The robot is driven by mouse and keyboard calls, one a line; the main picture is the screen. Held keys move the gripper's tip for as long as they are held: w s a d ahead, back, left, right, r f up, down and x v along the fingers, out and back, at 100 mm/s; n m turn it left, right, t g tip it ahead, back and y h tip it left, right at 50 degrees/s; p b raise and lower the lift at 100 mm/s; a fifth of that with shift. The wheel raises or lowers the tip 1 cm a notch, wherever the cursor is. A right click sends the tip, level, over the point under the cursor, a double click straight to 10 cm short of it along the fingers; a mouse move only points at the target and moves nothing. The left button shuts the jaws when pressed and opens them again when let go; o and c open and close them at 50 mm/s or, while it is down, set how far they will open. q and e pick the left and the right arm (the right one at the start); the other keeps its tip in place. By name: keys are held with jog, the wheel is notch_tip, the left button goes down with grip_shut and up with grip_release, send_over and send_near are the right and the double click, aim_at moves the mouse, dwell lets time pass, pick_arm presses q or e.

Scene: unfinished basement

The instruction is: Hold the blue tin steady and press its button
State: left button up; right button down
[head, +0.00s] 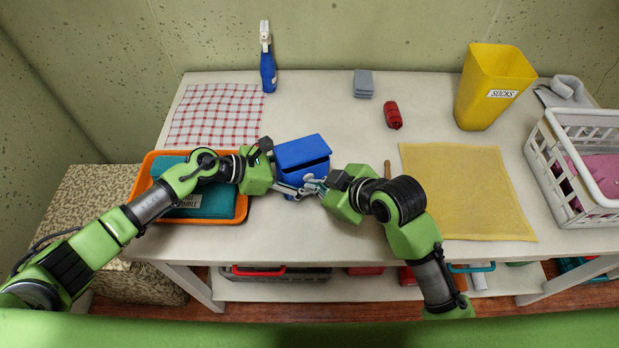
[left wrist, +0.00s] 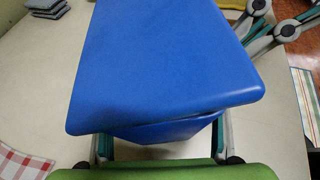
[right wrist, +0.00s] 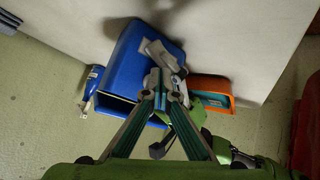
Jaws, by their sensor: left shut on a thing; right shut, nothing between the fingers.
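The blue tin (head: 302,150), with an overhanging lid, stands upright near the front middle of the table. My left gripper (head: 275,170) reaches it from the left and is shut on its body. The left wrist view shows the tin's lid (left wrist: 165,60) close up, with a finger on either side below it. My right gripper (head: 314,187) is shut and empty, its fingertips at the tin's front right. In the right wrist view its closed fingers (right wrist: 160,85) overlap the tin (right wrist: 122,65); I cannot tell whether they touch. I cannot make out the button clearly.
An orange tray (head: 243,205) with a teal item lies under my left arm. A checked cloth (head: 215,115), spray bottle (head: 268,70), grey stack (head: 363,84), red can (head: 392,115), yellow bin (head: 480,95), yellow cloth (head: 470,190) and white basket (head: 560,180) surround the tin.

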dwell(0.4)
jog(key=shift+s+d, duration=0.3)
jog(key=shift+s, duration=0.4)
jog(key=shift+s, duration=0.1)
jog(key=shift+s+d, duration=0.3)
jog(key=shift+s, duration=0.45)
jog(key=shift+s+d, duration=0.35)
jog(key=shift+s, duration=0.4)
jog(key=shift+s+d, duration=0.3)
jog(key=shift+s, duration=0.45)
